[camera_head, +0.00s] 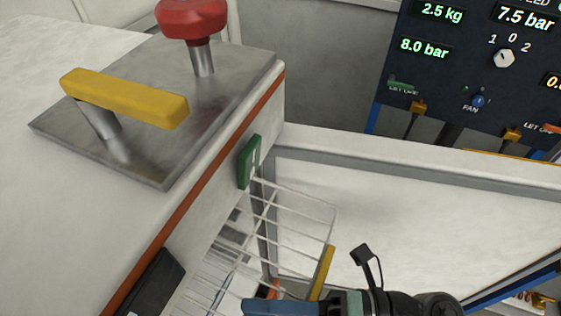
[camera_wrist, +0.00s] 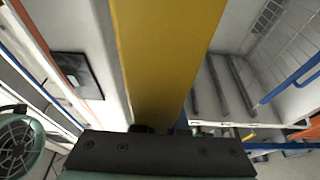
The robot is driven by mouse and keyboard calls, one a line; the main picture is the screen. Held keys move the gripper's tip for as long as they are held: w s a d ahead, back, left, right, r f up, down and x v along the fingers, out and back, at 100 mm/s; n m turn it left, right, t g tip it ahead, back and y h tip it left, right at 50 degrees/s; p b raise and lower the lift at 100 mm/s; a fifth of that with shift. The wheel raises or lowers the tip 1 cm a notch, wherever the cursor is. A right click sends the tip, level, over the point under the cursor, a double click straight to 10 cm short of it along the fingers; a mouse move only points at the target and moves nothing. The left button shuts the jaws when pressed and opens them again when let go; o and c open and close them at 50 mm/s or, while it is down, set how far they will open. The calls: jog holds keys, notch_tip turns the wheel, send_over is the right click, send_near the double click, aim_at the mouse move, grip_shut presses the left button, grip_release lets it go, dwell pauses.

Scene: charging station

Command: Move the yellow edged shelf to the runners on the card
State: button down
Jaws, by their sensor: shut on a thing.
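The yellow edged shelf is a white wire rack (camera_head: 290,215) with a yellow front edge (camera_head: 324,268). It sits tilted in the picture beside the white wall with the orange stripe. In the wrist view its yellow edge (camera_wrist: 168,55) fills the middle, close up. My gripper (camera_head: 321,297) is shut on this edge; its fingertips are largely hidden. Grey strips that look like runners (camera_wrist: 231,85) show to the right in the wrist view. A small green card (camera_head: 249,162) with pale marks is on the wall above the rack. A dark panel (camera_head: 150,285) is lower left; its content is unreadable.
A metal plate with a yellow handle (camera_head: 125,95) and a red knob (camera_head: 192,17) lies on the white top. A control panel (camera_head: 465,65) stands at back right. A blue bar (camera_head: 283,307) lies beside my gripper. Blue rails (camera_wrist: 290,85) are at right in the wrist view.

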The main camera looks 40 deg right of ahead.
jog(key=shift+w+a+b, duration=0.25)
jog(key=shift+w+a, duration=0.55)
jog(key=shift+w, duration=1.1)
jog(key=shift+w+a+b, duration=0.3)
jog(key=shift+w+a, duration=0.5)
jog(key=shift+w, duration=1.15)
jog(key=shift+w+a+b, duration=0.25)
jog(key=shift+w+a, duration=0.55)
jog(key=shift+w, duration=1.1)
jog(key=shift+w+a+b, duration=0.55)
jog(key=shift+w+a, duration=0.2)
jog(key=shift+w, duration=1.05)
jog(key=shift+w+a+b, duration=0.5)
jog(key=shift+w+a, duration=0.2)
jog(key=shift+w, duration=1.1)
jog(key=shift+w+a+b, duration=0.55)
jog(key=shift+w+a, duration=0.2)
jog(key=shift+w, duration=1.05)
jog(key=shift+w+a+f, duration=0.1)
jog(key=shift+w+f, duration=0.05)
jog(key=shift+f+b, duration=0.75)
jog(key=shift+f, duration=0.5)
jog(key=c, duration=0.9)
grip_release()
jog(key=shift+f, duration=0.2)
